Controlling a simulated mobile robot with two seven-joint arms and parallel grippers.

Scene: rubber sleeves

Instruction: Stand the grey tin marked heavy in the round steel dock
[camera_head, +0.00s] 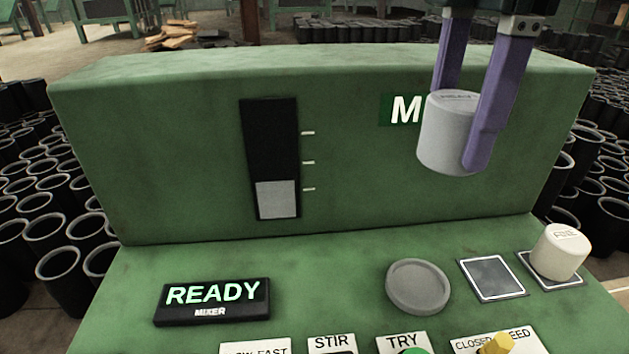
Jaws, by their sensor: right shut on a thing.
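My right gripper (462,140) comes down from the top right, its two purple fingers shut on a grey tin (442,138). The tin is held upright in the air in front of the green panel, above and a little right of the round steel dock (419,287). Small lettering shows on its lid but is too small to read. The dock is a grey disc with a raised rim on the green console top, and nothing stands on it. My left gripper is not in view.
A cream tin (560,254) stands on a square pad at the right, next to an empty dark square pad (492,278). A READY display (212,301) sits at the left. Labelled controls line the front edge, including a yellow switch (497,345). The upright green panel (180,170) stands behind.

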